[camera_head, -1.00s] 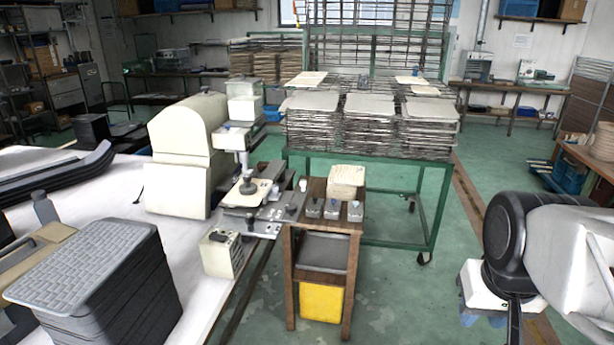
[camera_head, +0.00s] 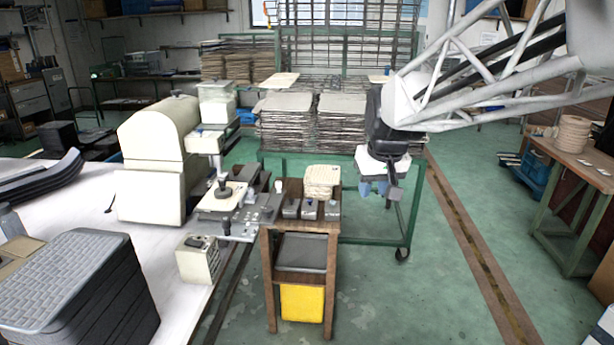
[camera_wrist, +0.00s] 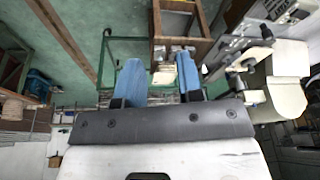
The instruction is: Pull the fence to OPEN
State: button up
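The cream machine (camera_head: 160,165) stands on the white table at left of centre, with a grey plate (camera_head: 240,229) and a dark knob (camera_head: 223,192) at its front. I cannot tell which part on it is the fence, and no OPEN label is readable. The machine also shows at the right of the wrist view (camera_wrist: 285,75). My gripper (camera_head: 380,187) hangs right of the wooden stand in the head view, apart from the machine. Its two blue fingers (camera_wrist: 158,60) are apart in the wrist view, with nothing held between them.
The wooden stand (camera_head: 300,228) holds several small grey blocks (camera_head: 310,209) and a cream stack (camera_head: 322,178), between my gripper and the machine. A green rack (camera_head: 375,230) with piled trays stands behind. A dark stack (camera_head: 80,280) fills the lower left.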

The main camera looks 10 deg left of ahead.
jog(key=w+a+f+n, duration=0.1)
jog(key=w+a, duration=0.7)
jog(key=w, duration=0.3)
jog(key=n+y, duration=0.2)
jog(key=n, duration=0.2)
send_near(251, 189)
jog(key=f, duration=0.1)
jog(key=shift+w+a+f, duration=0.2)
jog(key=shift+w+a, duration=0.1)
jog(key=shift+w, duration=0.05)
jog(key=shift+f, duration=0.1)
jog(key=shift+x, duration=3.8)
grip_shut()
